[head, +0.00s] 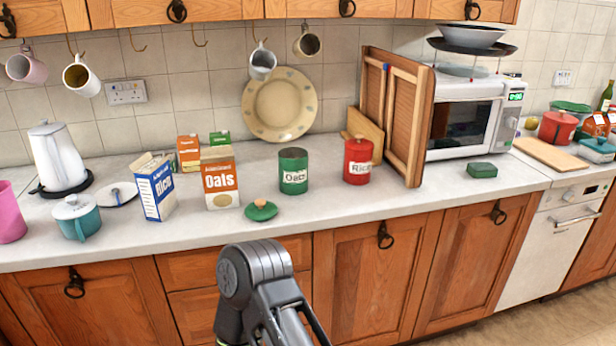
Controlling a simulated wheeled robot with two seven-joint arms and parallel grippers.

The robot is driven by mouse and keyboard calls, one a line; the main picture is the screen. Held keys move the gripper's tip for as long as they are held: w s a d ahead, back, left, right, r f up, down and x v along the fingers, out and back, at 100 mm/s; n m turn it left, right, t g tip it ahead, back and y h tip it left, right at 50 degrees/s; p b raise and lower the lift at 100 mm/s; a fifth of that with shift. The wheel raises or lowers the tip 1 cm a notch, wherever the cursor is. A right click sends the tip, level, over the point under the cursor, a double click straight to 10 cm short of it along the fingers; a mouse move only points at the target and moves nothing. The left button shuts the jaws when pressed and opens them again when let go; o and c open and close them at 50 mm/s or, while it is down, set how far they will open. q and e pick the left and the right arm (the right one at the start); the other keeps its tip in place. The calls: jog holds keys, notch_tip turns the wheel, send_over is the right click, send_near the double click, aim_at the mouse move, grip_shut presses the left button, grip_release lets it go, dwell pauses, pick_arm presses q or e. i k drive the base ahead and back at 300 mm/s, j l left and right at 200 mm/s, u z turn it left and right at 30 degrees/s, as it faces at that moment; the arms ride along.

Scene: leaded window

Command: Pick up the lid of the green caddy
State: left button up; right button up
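The green caddy (293,175), labelled Oats, stands upright on the counter, and its top shows no knobbed lid. A round green lid with a knob on top (261,210) lies flat on the counter, in front and to the left of the caddy and apart from it. A grey and black link of one of my arms rises at the bottom middle, below the counter edge. Neither gripper shows in the head view, so I cannot see whether they are open or shut.
An Oats carton (221,180) and a blue Rice carton (155,187) stand left of the lid. A red caddy (357,160) with its lid on stands right of the green caddy, near folded wooden shutters (404,118).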

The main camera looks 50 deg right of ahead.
aim_at(261, 210)
jog(key=z, duration=1.6)
jog(key=i+j, duration=0.15)
jog(key=i, duration=0.55)
